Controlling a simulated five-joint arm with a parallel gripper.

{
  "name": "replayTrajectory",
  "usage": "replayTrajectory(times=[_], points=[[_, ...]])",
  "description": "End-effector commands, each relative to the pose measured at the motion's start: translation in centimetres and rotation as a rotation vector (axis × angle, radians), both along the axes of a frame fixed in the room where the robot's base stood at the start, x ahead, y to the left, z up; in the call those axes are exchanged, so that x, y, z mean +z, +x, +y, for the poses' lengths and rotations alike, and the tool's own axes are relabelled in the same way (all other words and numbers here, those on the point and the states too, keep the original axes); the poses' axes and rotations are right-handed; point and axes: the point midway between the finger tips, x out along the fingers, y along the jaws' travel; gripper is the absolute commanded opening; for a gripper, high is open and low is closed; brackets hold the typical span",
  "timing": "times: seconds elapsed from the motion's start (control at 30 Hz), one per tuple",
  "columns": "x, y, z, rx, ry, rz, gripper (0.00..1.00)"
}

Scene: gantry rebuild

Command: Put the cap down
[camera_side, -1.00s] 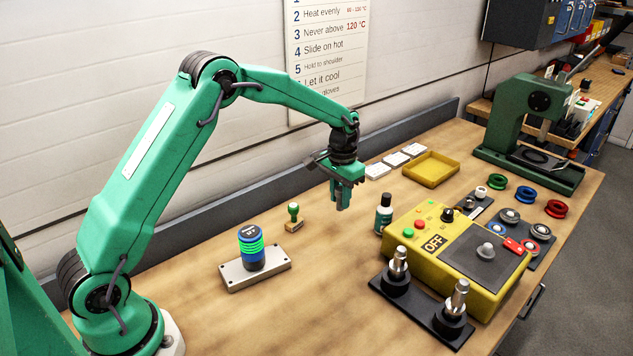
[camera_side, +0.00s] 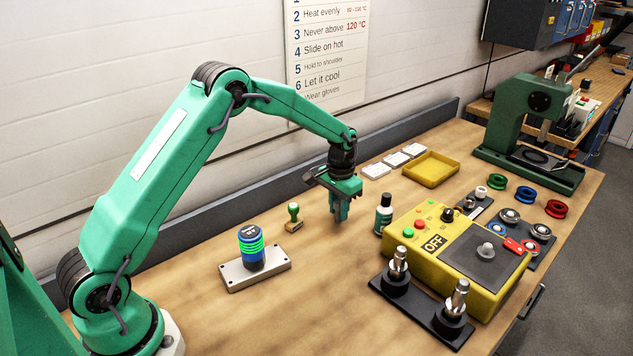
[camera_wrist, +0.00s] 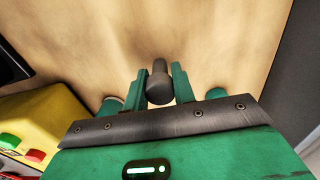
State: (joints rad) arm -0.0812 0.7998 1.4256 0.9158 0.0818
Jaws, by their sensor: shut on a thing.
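My gripper (camera_side: 340,214) is shut on a small dark grey cap (camera_wrist: 159,86), which shows between the two green fingers in the wrist view. The cap has a rounded wider body and a narrower end pointing away from the wrist. In the side view the gripper points down, low over the bare bench, left of a dark bottle (camera_side: 383,216) with a pale label. The cap is too small to make out there, and I cannot tell whether it touches the wood.
The yellow heater box (camera_side: 470,250) stands to the right, with two metal posts on a black base (camera_side: 385,284) in front. A green-handled stamp (camera_side: 294,215) is left of the gripper. A yellow tray (camera_side: 432,168) and white blocks (camera_side: 395,160) lie behind. Bench in front is clear.

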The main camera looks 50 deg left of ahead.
Motion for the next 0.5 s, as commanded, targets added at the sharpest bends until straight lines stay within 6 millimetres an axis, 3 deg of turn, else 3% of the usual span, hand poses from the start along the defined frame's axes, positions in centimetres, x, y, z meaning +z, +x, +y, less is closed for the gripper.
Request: replayTrajectory(times=[0.2,0.23,0.3,0.33,0.5], points=[[-0.32,0.0,0.0,0.0,0.0,0.0,0.04],[-0.32,0.0,0.0,0.0,0.0,0.0,0.3],[-0.3,0.0,0.0,0.0,0.0,0.0,0.43],[-0.3,0.0,0.0,0.0,0.0,0.0,0.47],[-0.29,0.0,0.0,0.0,0.0,0.0,0.47]])
